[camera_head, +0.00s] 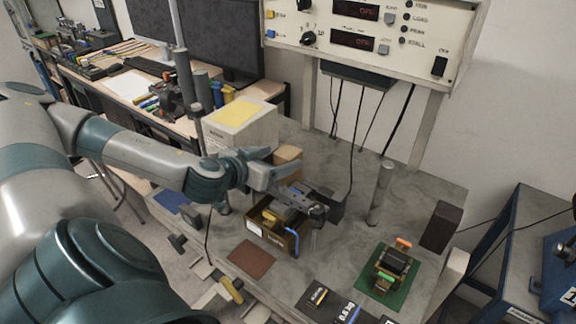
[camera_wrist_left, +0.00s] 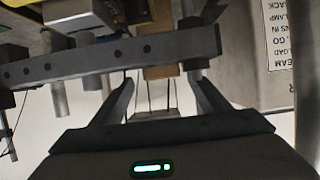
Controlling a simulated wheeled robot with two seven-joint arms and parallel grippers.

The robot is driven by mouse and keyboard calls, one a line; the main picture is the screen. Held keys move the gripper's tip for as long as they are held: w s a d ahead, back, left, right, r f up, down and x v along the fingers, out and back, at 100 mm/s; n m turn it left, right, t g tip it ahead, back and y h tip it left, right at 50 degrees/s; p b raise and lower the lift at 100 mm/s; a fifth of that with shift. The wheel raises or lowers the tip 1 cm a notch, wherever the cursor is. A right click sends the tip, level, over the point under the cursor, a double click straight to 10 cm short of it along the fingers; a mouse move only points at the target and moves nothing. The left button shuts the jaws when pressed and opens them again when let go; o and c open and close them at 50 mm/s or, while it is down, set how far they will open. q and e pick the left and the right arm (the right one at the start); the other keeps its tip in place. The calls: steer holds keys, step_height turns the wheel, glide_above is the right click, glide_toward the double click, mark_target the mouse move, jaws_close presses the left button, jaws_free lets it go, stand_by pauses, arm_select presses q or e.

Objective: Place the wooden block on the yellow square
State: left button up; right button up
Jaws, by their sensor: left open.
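The wooden block (camera_head: 287,154) is a small tan block just behind my left gripper, its lower part hidden by the gripper. The yellow square (camera_head: 236,112) lies on top of a white box (camera_head: 243,137), left of and behind the block, with nothing on it. My left gripper (camera_head: 288,182) is open in front of the block. In the left wrist view, a tan piece that looks like the block (camera_wrist_left: 160,71) shows beyond and between the open fingers (camera_wrist_left: 163,95). I cannot tell how far off it is. My right gripper is not in view.
An open brown bin (camera_head: 285,238) with yellow and dark items stands below my gripper. A metal post (camera_head: 380,192), a green mat (camera_head: 399,285) with a device and a black block (camera_head: 441,225) stand to the right. A control panel (camera_head: 365,35) hangs above. A dark bar (camera_wrist_left: 110,56) crosses the wrist view.

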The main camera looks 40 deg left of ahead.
mark_target(287, 152)
arm_select(q)
steer(key=shift+w+r+p, duration=0.1)
steer(key=shift+w+p, duration=0.3)
steer(key=shift+p, duration=0.05)
steer(key=p+x, duration=0.2)
steer(key=x, duration=0.1)
steer(key=shift+w+a+r+p, duration=0.2)
steer(key=shift+a+p, duration=0.05)
steer(key=shift+p, duration=0.15)
steer(key=shift+w+f, duration=0.4)
steer(key=shift+w, duration=0.1)
jaws_close()
steer(key=shift+r, duration=0.1)
